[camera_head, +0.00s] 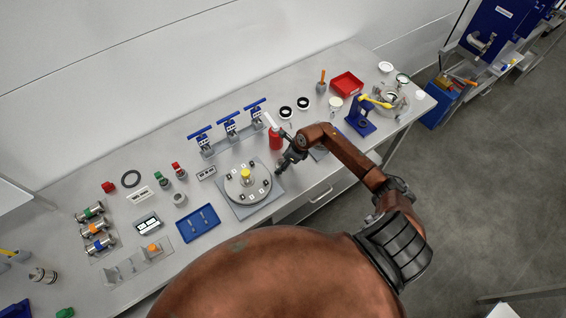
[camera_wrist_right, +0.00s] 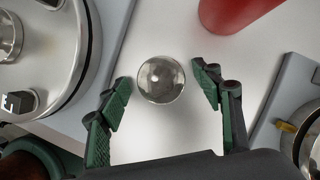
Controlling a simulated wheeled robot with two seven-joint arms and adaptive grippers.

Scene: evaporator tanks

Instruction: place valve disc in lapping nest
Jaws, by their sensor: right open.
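A round, shiny metal piece (camera_wrist_right: 161,80), which looks like the valve disc, lies on the bench in the right wrist view. My right gripper (camera_head: 281,168) is open, its green fingers on either side of the piece with gaps. In the head view the gripper hides it. A grey plate (camera_head: 319,151), partly behind my right arm, shows at the right edge of the wrist view (camera_wrist_right: 287,98) with a round metal fitting (camera_wrist_right: 309,140); I cannot tell whether this is the lapping nest. My left gripper is not in view.
A round plate with a yellow knob (camera_head: 245,175) stands on a grey base just left of the gripper. A red cylinder (camera_head: 275,138) stands close behind it. A blue tray (camera_head: 198,223), blue-handled valves (camera_head: 230,127) and a blue stand (camera_head: 360,118) are on the bench.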

